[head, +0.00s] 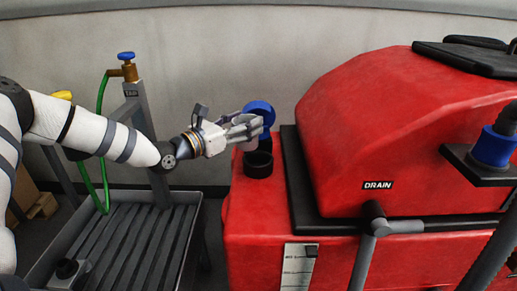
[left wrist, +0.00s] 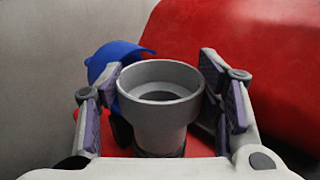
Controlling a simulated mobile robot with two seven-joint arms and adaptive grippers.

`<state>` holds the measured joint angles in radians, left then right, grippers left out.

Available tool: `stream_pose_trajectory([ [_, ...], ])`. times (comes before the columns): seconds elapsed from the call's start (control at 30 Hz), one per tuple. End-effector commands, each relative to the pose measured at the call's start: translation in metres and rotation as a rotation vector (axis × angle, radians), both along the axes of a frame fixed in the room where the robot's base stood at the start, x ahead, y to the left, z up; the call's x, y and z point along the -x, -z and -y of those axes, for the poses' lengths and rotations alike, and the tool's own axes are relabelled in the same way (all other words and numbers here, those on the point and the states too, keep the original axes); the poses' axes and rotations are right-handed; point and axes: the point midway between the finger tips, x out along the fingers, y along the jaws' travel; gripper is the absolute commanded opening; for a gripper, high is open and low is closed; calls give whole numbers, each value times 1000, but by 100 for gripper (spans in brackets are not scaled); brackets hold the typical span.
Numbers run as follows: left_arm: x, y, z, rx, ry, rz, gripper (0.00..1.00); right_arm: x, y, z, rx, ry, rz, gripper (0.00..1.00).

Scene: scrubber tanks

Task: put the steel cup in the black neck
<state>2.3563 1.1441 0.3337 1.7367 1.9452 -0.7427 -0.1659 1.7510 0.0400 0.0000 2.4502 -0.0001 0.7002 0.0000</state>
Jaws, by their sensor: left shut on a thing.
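My left gripper (head: 243,130) is shut on the grey steel cup (head: 246,144), which is held upright between the two fingers. In the left wrist view the cup (left wrist: 159,108) shows its open rim and a dark hollow inside, with a finger on each side. The black neck (head: 258,165) is a short round opening on the red tank's left shoulder. The cup is above the neck, slightly to its left in the head view; the exact gap cannot be told. The cup hides most of the neck in the left wrist view. My right gripper is not in view.
A blue cap (head: 260,110) stands raised just behind the neck, close to the gripper. The red tank (head: 370,140) rises to the right, with a DRAIN label. A grey slatted cart (head: 130,245) with a green hose and blue-handled tap (head: 126,58) stands left.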

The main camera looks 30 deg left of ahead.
Motion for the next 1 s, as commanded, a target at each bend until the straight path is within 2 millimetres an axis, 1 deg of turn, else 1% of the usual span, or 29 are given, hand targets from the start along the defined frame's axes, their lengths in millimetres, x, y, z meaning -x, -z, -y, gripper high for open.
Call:
stream_pose_trajectory([
  [0.03,-8,46,2,-3,2,-48,28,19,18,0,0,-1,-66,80],
  [0.1,-19,57,4,-3,1,-44,28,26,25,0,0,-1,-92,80],
  [0.2,-30,63,6,-2,0,-32,28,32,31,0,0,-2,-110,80],
  [0.3,-35,63,6,-1,-1,-24,28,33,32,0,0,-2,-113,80],
  [0.37,-39,67,7,-2,0,-24,28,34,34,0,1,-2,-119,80],
  [0.43,-45,77,9,-2,1,-26,28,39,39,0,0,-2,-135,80],
  [0.5,-44,92,8,-2,-1,-29,28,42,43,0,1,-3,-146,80],
  [0.57,-44,102,8,0,-1,-27,28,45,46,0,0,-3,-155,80],
  [0.6,-44,103,8,0,-1,-25,28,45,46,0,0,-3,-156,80],
  [0.77,-44,98,7,0,-1,-17,28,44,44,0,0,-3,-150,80],
  [0.97,-44,104,7,-1,-2,-20,28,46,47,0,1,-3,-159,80],
  [1.0,-44,103,7,-1,-1,-19,69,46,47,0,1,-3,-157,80],
])
